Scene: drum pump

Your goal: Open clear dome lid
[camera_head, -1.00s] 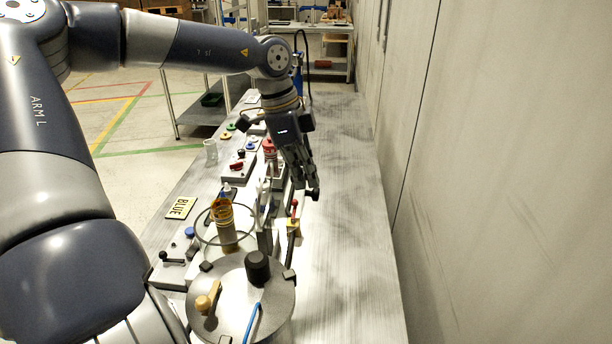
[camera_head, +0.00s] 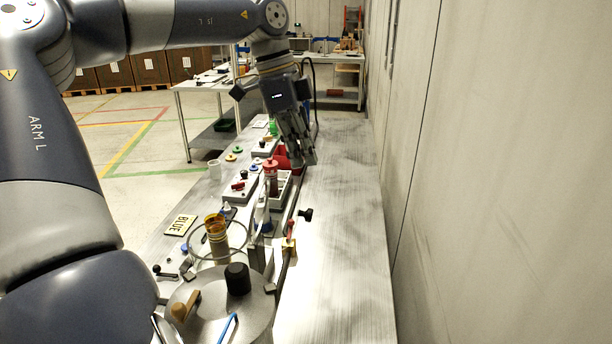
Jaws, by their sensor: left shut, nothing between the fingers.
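A clear round vessel or dome (camera_head: 194,248) with a thin visible rim stands around an amber-topped container (camera_head: 217,238) at the lower left of the bench. I cannot tell whether this is the clear dome lid or whether it is open. My left gripper (camera_head: 306,163) hangs down over the bench, well beyond the clear vessel and to its right. Its fingers are shut and empty. It is beside a red bin (camera_head: 283,158), and I cannot tell if they touch. My right gripper is not in view.
A metal drum top with a black knob (camera_head: 237,278) and wooden handle (camera_head: 186,305) is nearest. A black knob (camera_head: 306,214) sticks out over the bench. A red-capped bottle (camera_head: 271,178) stands mid-bench. The bench's right strip (camera_head: 345,240) is clear, along a grey wall (camera_head: 500,180).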

